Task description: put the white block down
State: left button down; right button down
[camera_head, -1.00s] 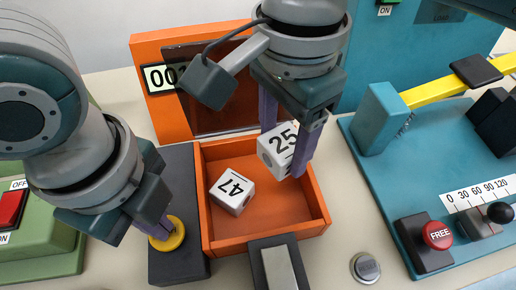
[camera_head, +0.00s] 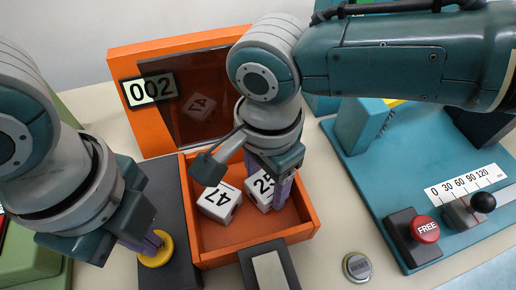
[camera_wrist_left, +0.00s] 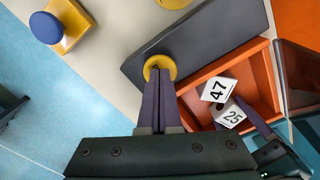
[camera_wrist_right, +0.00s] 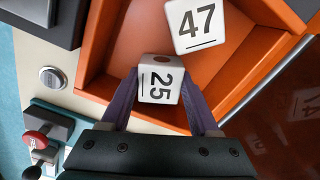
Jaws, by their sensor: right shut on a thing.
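The white block marked 25 (camera_head: 261,187) is between the fingers of my right gripper (camera_head: 268,200), low inside the orange tray (camera_head: 313,222). In the right wrist view, block 25 (camera_wrist_right: 159,78) sits between the two purple fingers (camera_wrist_right: 160,100). I cannot tell whether it touches the tray floor. A second white block, marked 47 (camera_head: 220,201), rests in the tray just left of it; it also shows in the right wrist view (camera_wrist_right: 196,24). My left gripper (camera_head: 148,242) is shut, its fingertips at the yellow button (camera_head: 158,254), apparently touching it.
An orange panel (camera_head: 122,62) with a dark window and a display (camera_head: 150,89) reading 002 stands behind the tray. At the right are a teal base (camera_head: 352,150), a red FREE button (camera_head: 425,229) and a black-knobbed slider (camera_head: 483,202). A round RESET button (camera_head: 357,266) lies front right.

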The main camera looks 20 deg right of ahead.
jog(key=shift+f, duration=0.15)
jog(key=shift+c, duration=0.6)
grip_release()
